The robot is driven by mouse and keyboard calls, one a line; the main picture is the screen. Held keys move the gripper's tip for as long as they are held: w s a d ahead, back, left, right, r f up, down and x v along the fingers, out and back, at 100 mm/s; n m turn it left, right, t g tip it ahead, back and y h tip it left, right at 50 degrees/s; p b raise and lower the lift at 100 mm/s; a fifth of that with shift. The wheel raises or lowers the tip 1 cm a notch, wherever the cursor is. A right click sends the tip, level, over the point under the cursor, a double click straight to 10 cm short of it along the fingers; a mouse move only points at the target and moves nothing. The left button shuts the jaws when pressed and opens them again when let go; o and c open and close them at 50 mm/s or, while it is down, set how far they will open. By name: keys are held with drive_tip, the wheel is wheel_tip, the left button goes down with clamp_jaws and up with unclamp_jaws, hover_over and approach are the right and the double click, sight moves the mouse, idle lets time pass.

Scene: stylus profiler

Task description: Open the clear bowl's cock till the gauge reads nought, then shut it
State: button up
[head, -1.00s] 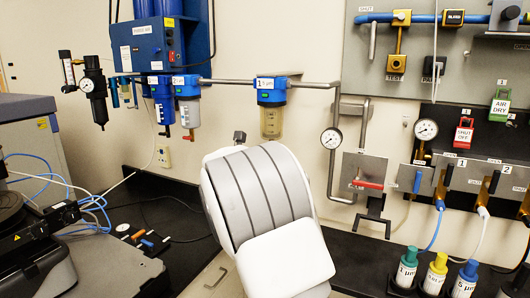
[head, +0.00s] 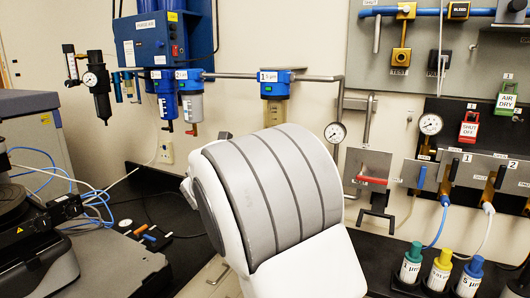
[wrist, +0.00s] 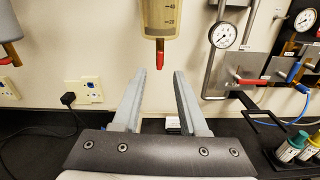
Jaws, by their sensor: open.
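The clear bowl (head: 275,112) hangs under a blue filter head (head: 275,84) on the wall pipe; it looks yellowish. In the wrist view the bowl (wrist: 166,18) is at top centre, with its red cock (wrist: 159,54) hanging straight down from its bottom. My gripper (wrist: 159,73) is open and empty, its fingertips just below the cock in the picture, one to each side; I see no contact. The round gauge (wrist: 223,35) is right of the bowl and also shows in the head view (head: 335,132); its needle is too small to read. My arm hides the cock and gripper in the head view.
Two other filter bowls (head: 192,107) hang to the left. Right of the gauge is a wall plate with a red handle (head: 371,180) and a dark bracket (head: 377,205) below. Coloured-cap bottles (head: 438,270) stand on the dark bench. A wall socket (wrist: 84,92) is at left.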

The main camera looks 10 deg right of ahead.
drive_tip(key=b+v, duration=0.1)
drive_tip(key=v, duration=0.9)
drive_tip(key=shift+d, duration=0.1)
idle(0.5)
